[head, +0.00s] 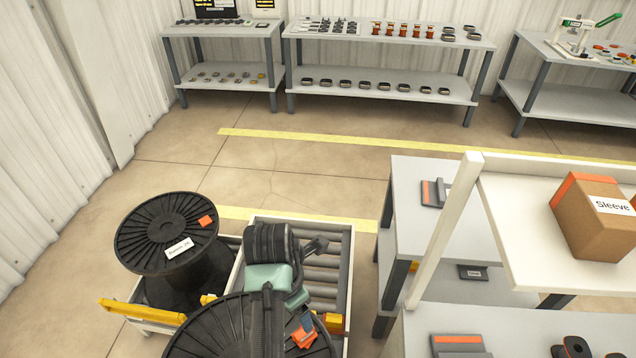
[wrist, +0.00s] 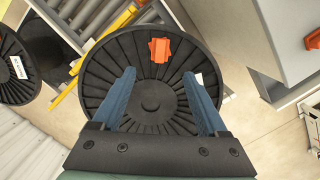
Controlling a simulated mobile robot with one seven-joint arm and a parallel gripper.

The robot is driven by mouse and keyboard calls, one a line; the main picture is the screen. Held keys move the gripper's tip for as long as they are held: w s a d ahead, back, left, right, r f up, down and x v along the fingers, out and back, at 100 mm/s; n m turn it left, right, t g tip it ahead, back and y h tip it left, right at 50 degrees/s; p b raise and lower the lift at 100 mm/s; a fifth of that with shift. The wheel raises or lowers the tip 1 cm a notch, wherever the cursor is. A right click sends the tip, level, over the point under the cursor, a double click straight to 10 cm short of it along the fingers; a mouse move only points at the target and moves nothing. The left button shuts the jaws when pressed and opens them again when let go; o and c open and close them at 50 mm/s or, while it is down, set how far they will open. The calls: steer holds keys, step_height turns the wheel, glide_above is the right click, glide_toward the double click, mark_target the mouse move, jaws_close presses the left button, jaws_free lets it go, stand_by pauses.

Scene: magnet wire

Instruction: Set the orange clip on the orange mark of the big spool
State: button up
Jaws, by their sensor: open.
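The big black spool (wrist: 150,138) lies under my gripper (wrist: 160,75) in the wrist view. Its ribbed top also shows at the bottom of the head view (head: 215,335). The orange clip (wrist: 159,51) lies on the spool's top near the rim, over an orange patch that seems to be the mark; it largely hides that patch, and exact alignment is hard to tell. Orange also shows beside my blue fingertip in the head view (head: 302,338). My gripper is open, its two blue fingers apart above the spool, with the clip beyond the fingertips and nothing between them.
Another black spool (head: 140,236) with a white label and an orange square stands at left. A roller-bed frame (head: 334,262) and yellow bars are close by. Grey tables and a white shelf with a Sleeve box (head: 592,222) stand at right. Benches line the back wall.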

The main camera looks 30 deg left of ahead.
steer(key=w+d+r+m+t+y, duration=0.2)
steer(key=w+r+m+t, duration=0.35)
steer(key=w+r, duration=0.4)
steer(key=w+d+r+m+t+y, duration=0.2)
steer(key=w+r+m+t, duration=0.35)
steer(key=r, duration=0.75)
steer(key=w+d+r+m+t, duration=0.1)
steer(key=d+r+m, duration=0.15)
steer(key=r, duration=0.35)
steer(key=w+d+r+m+t, duration=0.1)
steer(key=d+r+m, duration=0.1)
steer(key=r+m, duration=0.25)
steer(key=s+d+r+m+t+h, duration=0.1)
steer(key=s+d+r+m+t, duration=0.25)
steer(key=r, duration=0.55)
steer(key=s+d+r+m+t, duration=0.2)
steer(key=d+r+m+t, duration=0.2)
steer(key=r, duration=0.5)
steer(key=s+d+r+m+t+h, duration=0.2)
steer(key=s+d+r+m+t, duration=0.3)
steer(key=s+r, duration=0.6)
steer(key=shift+d+r+m+h, duration=0.3)
steer(key=shift+d+m, duration=0.35)
steer(key=shift+m, duration=0.2)
steer(key=shift+t, duration=0.25)
